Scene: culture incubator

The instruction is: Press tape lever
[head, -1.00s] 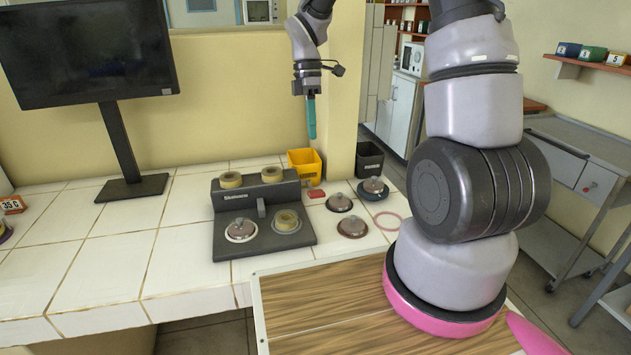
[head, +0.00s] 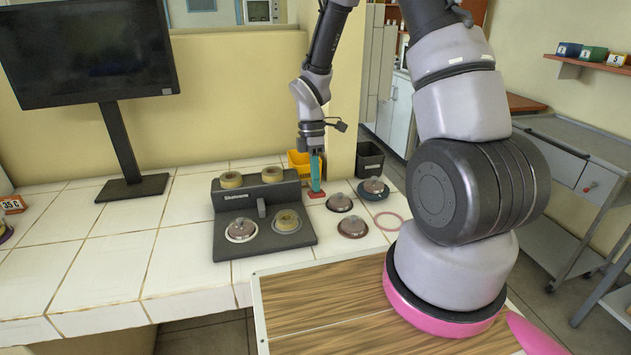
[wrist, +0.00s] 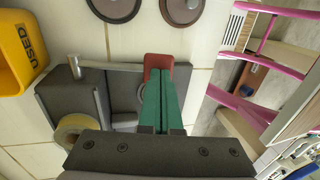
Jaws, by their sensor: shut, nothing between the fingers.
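The dark grey tape device (head: 295,243) stands on the white tiled counter with tape rolls on its raised back. Its lever appears as a thin grey bar (wrist: 112,67) ending in a red handle (wrist: 158,60) in the wrist view. The red handle (head: 317,194) also shows at the device's right side in the head view. My gripper (head: 315,187) points straight down with its green fingers shut and empty. Its fingertips (wrist: 159,76) are over the red handle, at or just above it; I cannot tell whether they touch. The fingers hide part of the handle and device.
A yellow bin marked USED (wrist: 18,50) stands behind my gripper, with a black bin (head: 369,160) to its right. Several lidded dishes, including a brown one (head: 352,228), and a pink ring (head: 388,221) lie right of the device. The counter on the left is mostly clear.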

